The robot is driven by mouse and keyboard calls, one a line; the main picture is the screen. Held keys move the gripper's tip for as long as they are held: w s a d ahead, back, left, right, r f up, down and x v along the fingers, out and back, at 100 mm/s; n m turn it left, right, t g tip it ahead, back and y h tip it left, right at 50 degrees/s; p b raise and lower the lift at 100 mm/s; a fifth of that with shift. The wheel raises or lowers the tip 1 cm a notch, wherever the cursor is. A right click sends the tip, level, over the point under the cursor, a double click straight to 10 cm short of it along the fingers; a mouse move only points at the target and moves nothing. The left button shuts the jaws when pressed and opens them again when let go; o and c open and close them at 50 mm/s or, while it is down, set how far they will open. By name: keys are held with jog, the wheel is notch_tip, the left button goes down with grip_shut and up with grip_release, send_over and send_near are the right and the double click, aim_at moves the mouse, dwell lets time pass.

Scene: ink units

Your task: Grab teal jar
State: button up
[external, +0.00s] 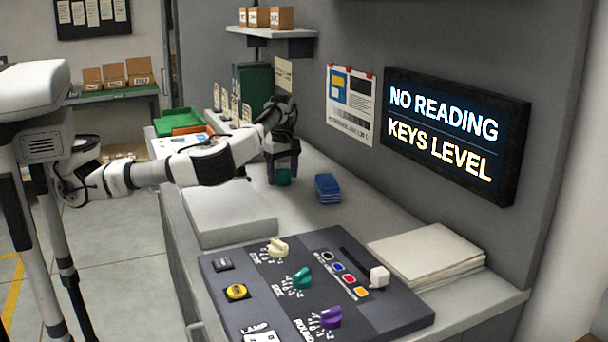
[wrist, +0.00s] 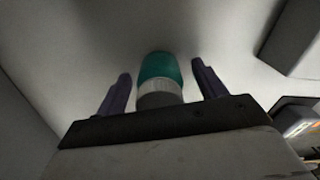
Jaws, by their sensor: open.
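The teal jar (external: 283,177) stands on the grey counter below my gripper in the external view. In the wrist view the jar (wrist: 159,68) shows a teal part and a pale ribbed band, with a dark part nearest the gripper. My gripper (external: 282,168) points down over it. In the wrist view the two dark fingers of my gripper (wrist: 160,85) are apart, one on each side of the jar, with a gap on both sides. The jar's upper part is hidden by the gripper in the external view.
A blue block-like stack (external: 327,188) stands right of the jar. A pale flat slab (external: 228,214) lies in front of it. A dark control panel (external: 318,290) with coloured knobs and a paper stack (external: 428,250) are nearer. The wall carries a lit sign (external: 445,132).

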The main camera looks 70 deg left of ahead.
jog(key=shift+c, duration=0.2)
jog(key=c, duration=1.1)
jog(key=shift+o, duration=0.2)
jog(key=shift+r, duration=0.1)
